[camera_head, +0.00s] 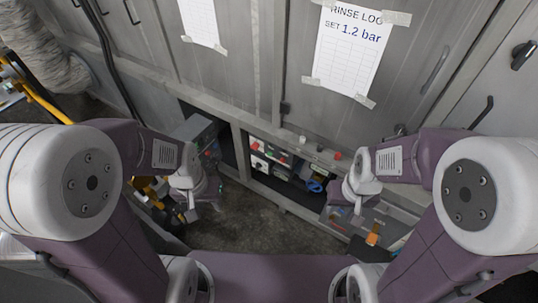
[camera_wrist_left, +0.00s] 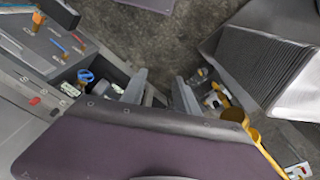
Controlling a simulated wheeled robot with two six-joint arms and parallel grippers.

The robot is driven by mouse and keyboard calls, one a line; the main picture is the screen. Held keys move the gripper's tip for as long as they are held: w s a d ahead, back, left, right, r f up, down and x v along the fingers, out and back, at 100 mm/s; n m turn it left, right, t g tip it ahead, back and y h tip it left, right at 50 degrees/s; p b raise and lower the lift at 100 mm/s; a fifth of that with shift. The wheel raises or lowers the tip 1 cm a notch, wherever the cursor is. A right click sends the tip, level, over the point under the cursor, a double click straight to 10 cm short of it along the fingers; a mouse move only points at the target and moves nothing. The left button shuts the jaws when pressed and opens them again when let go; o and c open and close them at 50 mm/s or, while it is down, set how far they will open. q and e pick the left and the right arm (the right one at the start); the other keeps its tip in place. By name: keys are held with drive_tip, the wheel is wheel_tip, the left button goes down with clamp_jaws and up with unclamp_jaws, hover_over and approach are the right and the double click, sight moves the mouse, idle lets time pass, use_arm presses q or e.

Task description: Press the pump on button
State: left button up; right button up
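I cannot make out for certain which part is the pump on button. A small control box (camera_head: 268,154) with red, white and green parts sits low in the open bay of the cabinet in the head view, but its labels are too small to read. My left gripper (camera_head: 205,203) hangs to the left of this box, pointing down. In the left wrist view my left gripper (camera_wrist_left: 160,85) shows two grey fingers set apart, with nothing between them. My right gripper (camera_head: 346,212) is to the right of the box, by the low bench; its fingers are not clear.
A sheet reading "RINSE LOG, SET 1.2 bar" (camera_head: 349,52) is taped to the cabinet. A blue coiled item (camera_head: 315,186) lies in the bay. A grey case (camera_head: 190,130) stands left of it. Yellow tubing (camera_wrist_left: 233,114) shows in the wrist view. Bare floor (camera_head: 255,225) lies between my arms.

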use_arm(q)
clamp_jaws()
idle(1.8)
